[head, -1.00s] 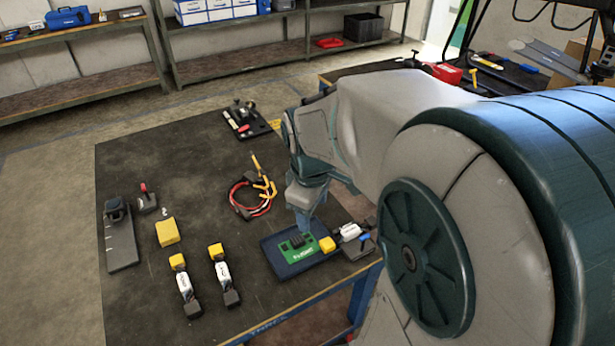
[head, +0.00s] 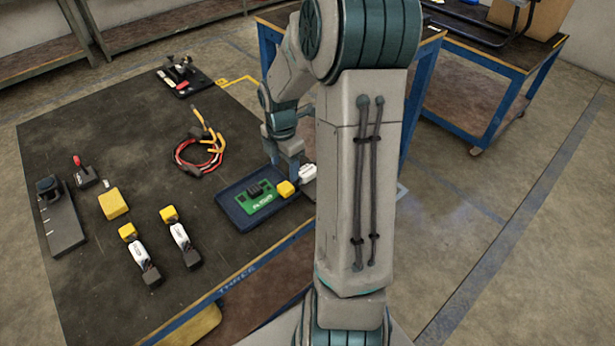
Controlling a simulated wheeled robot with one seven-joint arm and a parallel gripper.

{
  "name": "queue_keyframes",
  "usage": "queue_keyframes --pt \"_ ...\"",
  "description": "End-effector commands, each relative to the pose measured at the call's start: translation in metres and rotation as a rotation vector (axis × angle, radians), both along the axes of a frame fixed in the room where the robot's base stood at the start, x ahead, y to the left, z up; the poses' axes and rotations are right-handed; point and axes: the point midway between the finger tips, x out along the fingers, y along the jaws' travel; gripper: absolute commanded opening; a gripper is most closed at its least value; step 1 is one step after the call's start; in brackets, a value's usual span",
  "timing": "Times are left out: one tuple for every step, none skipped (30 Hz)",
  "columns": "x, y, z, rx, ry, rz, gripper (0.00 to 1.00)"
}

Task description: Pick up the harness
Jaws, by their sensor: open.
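The harness (head: 198,152) is a loose coil of red and black cable with yellow-orange leads. It lies on the dark table top (head: 105,150), left of my arm. My gripper (head: 291,168) points down at the table's right side, above or beside the blue tray and a white-and-yellow part. It is apart from the harness, to its right. The gripper is open; its fingertips are small and partly hidden by my arm, and I see nothing held.
A blue tray (head: 234,213) holds a green circuit board (head: 258,198). Two yellow-and-white parts (head: 140,255) (head: 182,240), a yellow block (head: 113,204) and a black fixture (head: 60,218) stand on the left. Another fixture (head: 184,78) is at the back.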

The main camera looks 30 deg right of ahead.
Motion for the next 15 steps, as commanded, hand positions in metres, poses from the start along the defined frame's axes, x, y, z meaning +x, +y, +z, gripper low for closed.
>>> queue_keyframes --pt "-0.001 0.001 -0.012 0.003 0.003 0.000 0.60" --pt "0.000 0.001 -0.016 0.002 0.002 0.000 0.60" --pt "0.000 0.001 -0.020 0.001 0.001 0.000 0.60" --pt "0.000 0.000 -0.023 0.001 0.001 0.001 0.60" --pt "0.000 0.000 -0.025 0.000 0.001 0.000 0.60" --pt "0.000 0.000 -0.027 0.000 0.001 0.000 0.60" --pt "0.000 0.000 -0.028 0.000 0.000 0.000 0.60" --pt "0.000 0.000 -0.030 0.000 0.000 -0.001 0.60" --pt "0.000 0.000 -0.033 0.000 0.001 -0.001 0.60" --pt "-0.001 0.000 -0.036 0.000 0.001 -0.001 0.60" --pt "-0.001 0.000 -0.040 0.001 0.002 -0.001 0.60" --pt "-0.002 0.000 -0.047 0.001 0.002 -0.001 0.60" --pt "-0.002 0.001 -0.052 0.002 0.002 -0.001 0.60" --pt "-0.003 0.001 -0.057 0.002 0.003 -0.001 0.60" --pt "-0.003 0.000 -0.063 0.002 0.002 -0.001 0.60"
